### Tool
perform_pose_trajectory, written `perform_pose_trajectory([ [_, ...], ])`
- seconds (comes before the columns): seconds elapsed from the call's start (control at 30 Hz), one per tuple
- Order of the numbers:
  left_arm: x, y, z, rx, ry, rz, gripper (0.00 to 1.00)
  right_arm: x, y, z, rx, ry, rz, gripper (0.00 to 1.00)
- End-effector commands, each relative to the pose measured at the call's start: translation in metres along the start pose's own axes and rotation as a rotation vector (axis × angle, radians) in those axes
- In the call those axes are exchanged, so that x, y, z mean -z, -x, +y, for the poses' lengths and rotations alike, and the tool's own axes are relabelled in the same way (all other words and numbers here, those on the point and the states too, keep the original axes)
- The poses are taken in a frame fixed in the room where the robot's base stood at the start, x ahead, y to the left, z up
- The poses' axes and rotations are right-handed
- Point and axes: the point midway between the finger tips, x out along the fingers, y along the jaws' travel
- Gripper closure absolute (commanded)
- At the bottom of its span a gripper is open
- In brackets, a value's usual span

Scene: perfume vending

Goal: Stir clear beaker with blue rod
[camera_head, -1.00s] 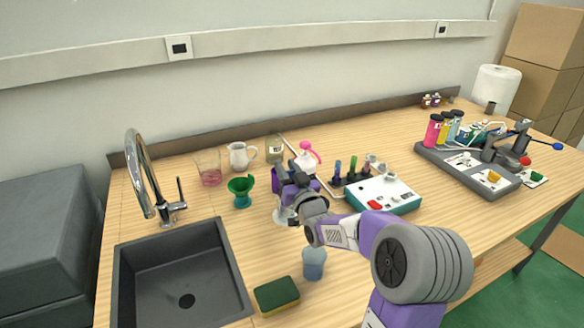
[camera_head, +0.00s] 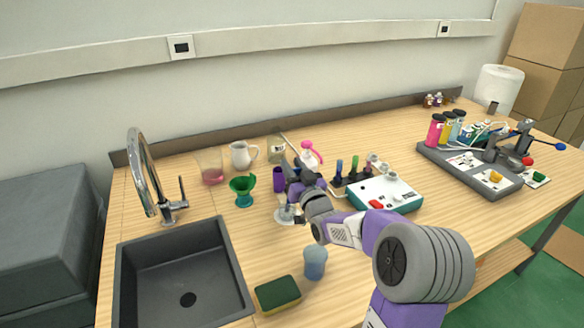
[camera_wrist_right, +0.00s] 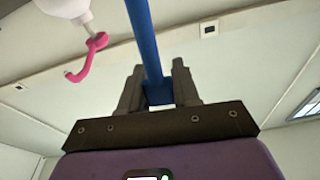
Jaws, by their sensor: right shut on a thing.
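My right gripper (camera_head: 296,182) is over the middle of the table. In the right wrist view it is shut on a blue rod (camera_wrist_right: 144,38), which runs up out of the picture between the two fingers. I cannot make out the held rod clearly in the head view. A clear round vessel (camera_head: 284,216) stands just below and in front of the gripper, partly covered by my arm. I cannot tell whether the rod touches it. A clear beaker with pink liquid (camera_head: 211,167) stands at the back left. My left gripper is not in view.
A green funnel (camera_head: 243,188), white jug (camera_head: 240,155) and purple cup (camera_head: 279,180) stand left of the gripper. A pale blue cup (camera_head: 314,263) and a sponge (camera_head: 278,294) lie in front. A white-teal device (camera_head: 384,194) is to the right, a sink (camera_head: 180,275) at left.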

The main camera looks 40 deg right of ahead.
Motion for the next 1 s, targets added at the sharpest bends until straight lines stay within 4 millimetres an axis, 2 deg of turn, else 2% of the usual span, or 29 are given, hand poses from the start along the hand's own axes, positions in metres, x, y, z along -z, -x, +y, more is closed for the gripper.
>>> perform_pose_trajectory([
  [0.23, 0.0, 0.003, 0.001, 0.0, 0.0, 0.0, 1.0, 0.005, 0.0, 0.0, 0.0, 0.001, 0.001, 1.0],
  [1.0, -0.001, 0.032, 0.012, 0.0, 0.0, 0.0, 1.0, 0.068, 0.0, -0.001, 0.001, 0.001, 0.002, 1.0],
])
